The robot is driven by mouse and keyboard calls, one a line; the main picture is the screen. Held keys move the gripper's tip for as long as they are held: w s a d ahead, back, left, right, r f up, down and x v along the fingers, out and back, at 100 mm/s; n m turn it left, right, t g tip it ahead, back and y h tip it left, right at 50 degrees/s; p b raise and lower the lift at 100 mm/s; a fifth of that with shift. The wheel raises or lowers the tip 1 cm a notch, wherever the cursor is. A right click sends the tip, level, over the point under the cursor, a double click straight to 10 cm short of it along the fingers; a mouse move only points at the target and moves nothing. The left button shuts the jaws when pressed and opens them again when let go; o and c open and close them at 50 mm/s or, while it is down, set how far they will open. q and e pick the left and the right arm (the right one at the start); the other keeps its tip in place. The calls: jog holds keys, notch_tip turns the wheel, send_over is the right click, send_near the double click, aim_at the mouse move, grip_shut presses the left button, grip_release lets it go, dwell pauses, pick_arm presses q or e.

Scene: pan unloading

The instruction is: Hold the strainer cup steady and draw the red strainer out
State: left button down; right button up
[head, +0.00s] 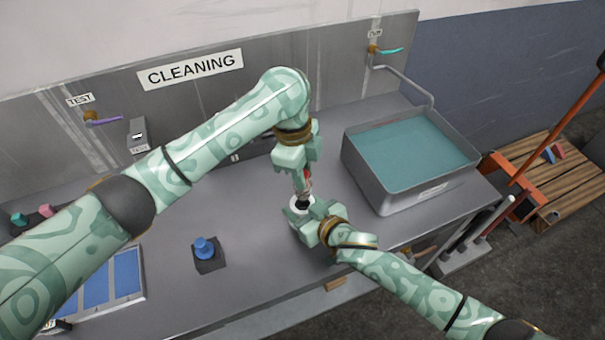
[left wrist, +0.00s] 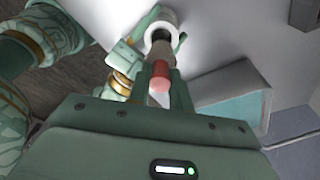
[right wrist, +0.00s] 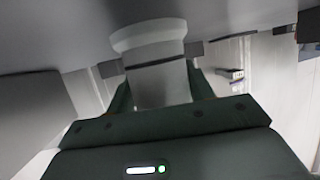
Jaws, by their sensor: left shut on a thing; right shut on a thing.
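The red strainer (head: 307,175) is between the fingers of my left gripper (head: 303,184), which is shut on it from above. The red part also shows in the left wrist view (left wrist: 159,78), with a dark part beyond it at the cup's mouth. The white strainer cup (head: 296,203) is directly below. It shows in the left wrist view (left wrist: 158,20) and the right wrist view (right wrist: 150,50). My right gripper (head: 310,222) is shut on the cup from the front right. I cannot tell how deep the strainer's lower end sits in the cup.
A grey basin of teal liquid (head: 372,185) stands to the right on the grey counter (head: 260,280). A blue knob on a dark block (head: 207,252) is at the front left. A blue-panelled tray (head: 140,283) lies further left. Counter between them is clear.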

jog(key=o, duration=1.1)
jog(key=shift+o, duration=0.2)
jog(key=v, duration=1.2)
jog(key=shift+d+r, duration=0.1)
jog(key=shift+r, duration=0.05)
